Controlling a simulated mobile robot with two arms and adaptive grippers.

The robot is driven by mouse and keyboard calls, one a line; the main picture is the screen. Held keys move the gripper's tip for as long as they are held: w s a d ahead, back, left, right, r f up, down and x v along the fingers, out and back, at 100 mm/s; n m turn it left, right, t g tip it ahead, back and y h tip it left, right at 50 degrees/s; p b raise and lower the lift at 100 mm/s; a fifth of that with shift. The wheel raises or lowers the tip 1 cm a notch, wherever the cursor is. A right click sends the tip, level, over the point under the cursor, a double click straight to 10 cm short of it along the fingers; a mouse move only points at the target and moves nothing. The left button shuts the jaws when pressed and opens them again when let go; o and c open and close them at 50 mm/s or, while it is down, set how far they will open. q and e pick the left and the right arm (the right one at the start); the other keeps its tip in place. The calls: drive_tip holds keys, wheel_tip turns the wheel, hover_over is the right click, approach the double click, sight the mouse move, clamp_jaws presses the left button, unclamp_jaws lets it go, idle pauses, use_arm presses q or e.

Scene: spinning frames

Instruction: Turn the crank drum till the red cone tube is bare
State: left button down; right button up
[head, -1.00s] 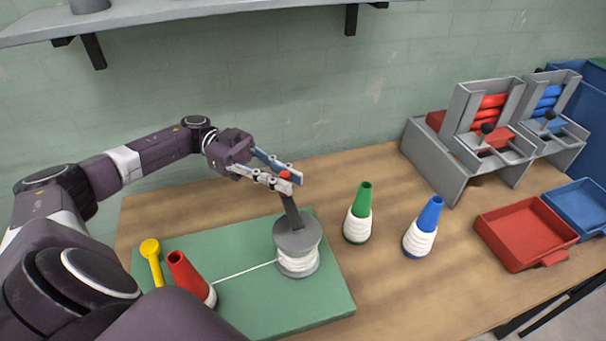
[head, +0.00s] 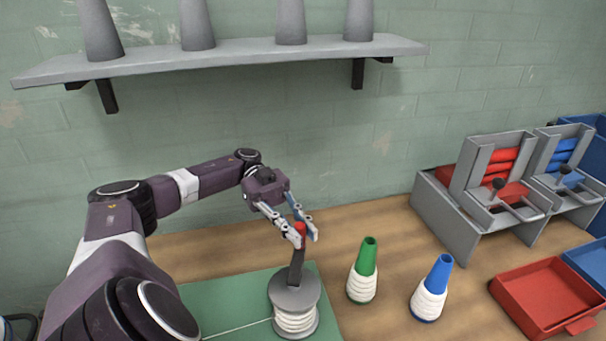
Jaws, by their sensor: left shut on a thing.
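The grey crank drum (head: 294,298) stands on the green board (head: 240,286), with white thread wound around its lower part. Its grey crank arm rises to a red knob (head: 300,229). My left gripper (head: 306,237) is shut on that knob from above. A white thread (head: 238,330) runs from the drum to the left across the board. The red cone tube is hidden in this view, behind my left arm or below the picture's edge. My right gripper is not in view.
A green cone (head: 364,268) and a blue cone (head: 434,284), both wound with white thread, stand right of the drum. Farther right are a red tray (head: 545,290) and a grey dispenser (head: 440,218). A shelf (head: 240,56) with grey cones hangs above.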

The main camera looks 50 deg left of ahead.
use_arm(q)
drive_tip(key=c, duration=1.8)
unclamp_jaws()
drive_tip(key=shift+c, duration=0.2)
wheel_tip(320, 180, up, 10)
drive_tip(key=shift+r, duration=0.1)
